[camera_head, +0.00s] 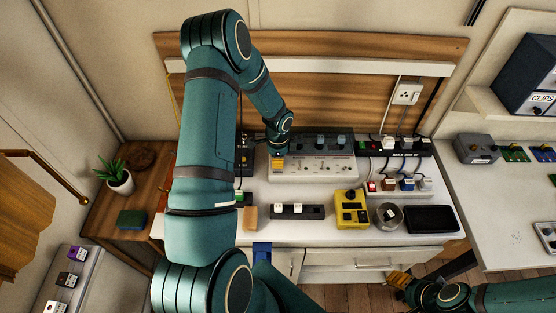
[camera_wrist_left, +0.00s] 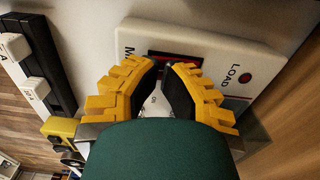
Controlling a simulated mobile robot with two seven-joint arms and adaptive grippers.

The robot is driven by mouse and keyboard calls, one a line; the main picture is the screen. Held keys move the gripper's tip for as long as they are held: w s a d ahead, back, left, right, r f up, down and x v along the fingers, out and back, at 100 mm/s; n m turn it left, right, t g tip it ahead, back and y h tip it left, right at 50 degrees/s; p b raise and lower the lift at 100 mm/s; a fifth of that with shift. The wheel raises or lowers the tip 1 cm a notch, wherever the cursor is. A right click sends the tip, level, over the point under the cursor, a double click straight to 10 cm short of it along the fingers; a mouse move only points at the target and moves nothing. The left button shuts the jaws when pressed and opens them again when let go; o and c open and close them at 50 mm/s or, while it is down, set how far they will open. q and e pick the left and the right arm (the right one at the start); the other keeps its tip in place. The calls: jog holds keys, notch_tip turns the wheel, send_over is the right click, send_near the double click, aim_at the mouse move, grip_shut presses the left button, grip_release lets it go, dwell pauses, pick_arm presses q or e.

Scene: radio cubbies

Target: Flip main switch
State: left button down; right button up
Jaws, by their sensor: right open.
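A white panel (camera_wrist_left: 215,45) shows in the left wrist view. It carries a dark recessed switch with red on it (camera_wrist_left: 175,58), a label starting with "M", and a red lamp marked "LOAD" (camera_wrist_left: 245,78). My left gripper (camera_wrist_left: 166,66) is right in front of the switch, its tips close together and covering part of it. I cannot tell whether they touch it. In the head view my left gripper (camera_head: 279,164) points down at the left part of the grey console (camera_head: 312,167). My right gripper (camera_head: 399,279) is open and empty, low at the front right.
On the white desk (camera_head: 300,232) stand a black block with white switches (camera_head: 297,211), a yellow device (camera_head: 351,209), a round container (camera_head: 388,216) and a black tablet (camera_head: 430,219). A power strip (camera_head: 395,146) is right of the console. My left arm hides the desk's left part.

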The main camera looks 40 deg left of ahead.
pick_arm(q)
jog(key=shift+f+b, duration=0.3)
jog(key=shift+f, duration=0.05)
dwell(0.3)
jog(key=shift+r+p, duration=2.3)
jog(key=shift+r, duration=1.25)
jog(key=shift+f, duration=0.1)
